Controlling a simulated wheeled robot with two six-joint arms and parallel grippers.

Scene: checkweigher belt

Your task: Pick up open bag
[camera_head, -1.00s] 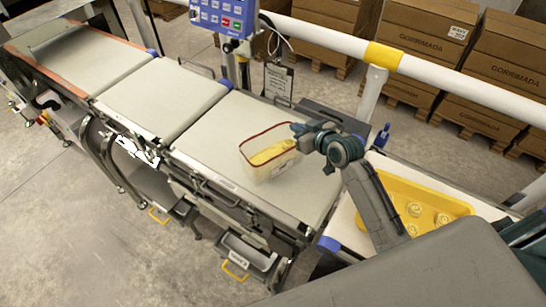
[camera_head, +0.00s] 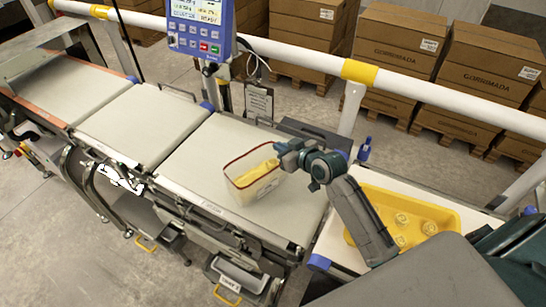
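The open bag (camera_head: 252,175) is a clear bag with a red rim and yellow contents. It is tilted at the near right end of the checkweigher belt (camera_head: 212,155). I cannot tell whether its base touches the belt. My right gripper (camera_head: 284,152) is at the bag's right upper edge, with its arm coming from the lower right. Its fingertips are hidden or too small to make out, so I cannot tell if it is shut on the rim. My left gripper is not in view.
A yellow tray (camera_head: 458,212) with several round pale items stands on a white table to the right. A blue control panel (camera_head: 202,28) rises behind the belt. A white rail (camera_head: 420,88) runs across the back. The left belt sections are clear.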

